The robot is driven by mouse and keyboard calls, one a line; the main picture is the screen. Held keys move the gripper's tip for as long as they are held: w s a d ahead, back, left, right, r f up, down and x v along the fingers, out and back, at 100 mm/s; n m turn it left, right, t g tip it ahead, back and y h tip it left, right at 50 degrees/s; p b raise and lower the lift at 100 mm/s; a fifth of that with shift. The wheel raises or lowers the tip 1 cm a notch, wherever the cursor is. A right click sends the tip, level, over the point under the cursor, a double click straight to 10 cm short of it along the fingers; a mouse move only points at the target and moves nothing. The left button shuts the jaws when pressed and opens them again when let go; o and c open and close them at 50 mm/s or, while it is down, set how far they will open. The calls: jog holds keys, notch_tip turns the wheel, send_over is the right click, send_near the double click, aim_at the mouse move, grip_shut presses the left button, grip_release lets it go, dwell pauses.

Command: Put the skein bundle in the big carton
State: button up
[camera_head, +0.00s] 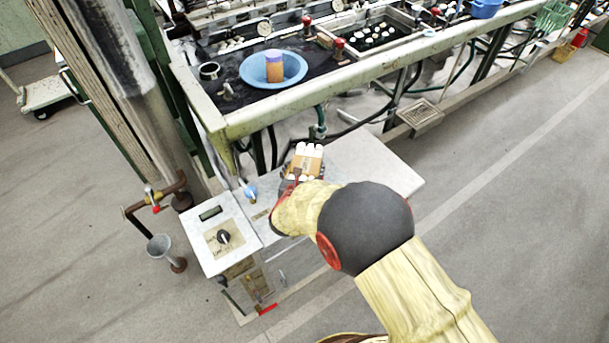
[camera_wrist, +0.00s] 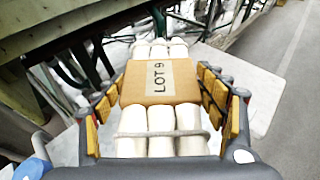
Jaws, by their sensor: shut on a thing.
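The skein bundle (camera_head: 306,160) is several white rolls held by a brown band. In the wrist view the bundle (camera_wrist: 160,84) fills the middle, and its band carries a label reading LOT 9. My gripper (camera_wrist: 163,103) is shut on it, with padded fingers along its left and right sides. In the head view my gripper (camera_head: 302,174) is partly hidden by my arm and holds the bundle over a pale bench top; the gap beneath cannot be told. I see no big carton in either view.
The pale bench top (camera_head: 372,168) adjoins a control box (camera_head: 222,238) with a knob. Behind is the reeling bench with a blue basin (camera_head: 273,82) holding an orange and purple container (camera_head: 275,66). A pipe and funnel (camera_head: 160,246) stand left.

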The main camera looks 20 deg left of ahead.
jog(key=shift+f+b, duration=0.3)
jog(key=shift+f, duration=0.95)
jog(key=shift+f, duration=0.1)
jog(key=o, duration=1.8)
jog(key=shift+s+f, duration=0.1)
jog(key=shift+f, duration=0.05)
jog(key=shift+s+r, duration=0.3)
jog(key=p+v, duration=0.4)
jog(key=v, duration=0.7)
jog(key=shift+s+r, duration=0.1)
jog(key=shift+s, duration=0.05)
